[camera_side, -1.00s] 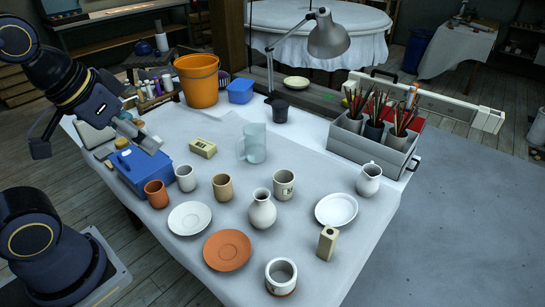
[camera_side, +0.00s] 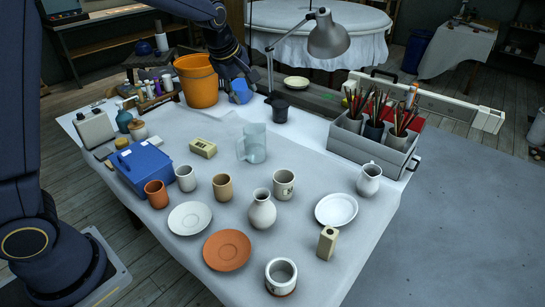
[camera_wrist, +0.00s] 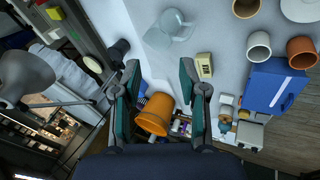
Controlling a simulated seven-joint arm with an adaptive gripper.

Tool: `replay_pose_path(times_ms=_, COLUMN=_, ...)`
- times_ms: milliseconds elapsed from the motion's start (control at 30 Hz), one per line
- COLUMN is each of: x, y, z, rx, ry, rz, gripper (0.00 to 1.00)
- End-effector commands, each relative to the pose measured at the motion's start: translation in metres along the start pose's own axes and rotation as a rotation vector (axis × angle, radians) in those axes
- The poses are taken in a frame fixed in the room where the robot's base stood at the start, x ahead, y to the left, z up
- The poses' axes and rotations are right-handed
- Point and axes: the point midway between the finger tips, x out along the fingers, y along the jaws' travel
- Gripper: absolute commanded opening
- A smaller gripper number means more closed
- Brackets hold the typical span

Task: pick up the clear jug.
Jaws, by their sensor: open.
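The clear jug (camera_side: 254,143) stands upright near the middle of the table's back half, its handle to the left. It also shows in the wrist view (camera_wrist: 174,24) at the top, beyond my fingertips. My gripper (camera_side: 238,80) is in the air over the table's back edge, behind the jug and near the blue tub (camera_side: 240,92). In the wrist view my gripper (camera_wrist: 157,80) has its two fingers wide apart with nothing between them at the tips. The gripper is clear of the jug.
An orange bucket (camera_side: 197,82) and a desk lamp (camera_side: 328,36) flank my gripper. A yellow block (camera_side: 203,148) lies left of the jug. Several cups, saucers and a white vase (camera_side: 262,210) stand in front. A grey tool box (camera_side: 343,145) holds brushes at the right.

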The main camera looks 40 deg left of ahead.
Motion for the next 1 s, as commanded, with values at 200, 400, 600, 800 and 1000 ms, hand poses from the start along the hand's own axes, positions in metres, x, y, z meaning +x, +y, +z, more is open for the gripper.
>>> replay_pose_path(times_ms=200, x=0.141, y=-0.007, z=0.020, rx=-0.019, ry=0.099, rz=-0.167, gripper=0.42)
replay_pose_path(times_ms=400, x=0.230, y=-0.053, z=0.042, rx=0.097, ry=0.159, rz=-0.310, gripper=0.42)
replay_pose_path(times_ms=600, x=0.261, y=-0.088, z=0.052, rx=0.150, ry=0.169, rz=-0.388, gripper=0.42)
replay_pose_path(times_ms=800, x=0.268, y=-0.086, z=0.019, rx=0.148, ry=0.168, rz=-0.387, gripper=0.42)
replay_pose_path(times_ms=1000, x=0.275, y=-0.085, z=-0.006, rx=0.154, ry=0.166, rz=-0.387, gripper=0.42)
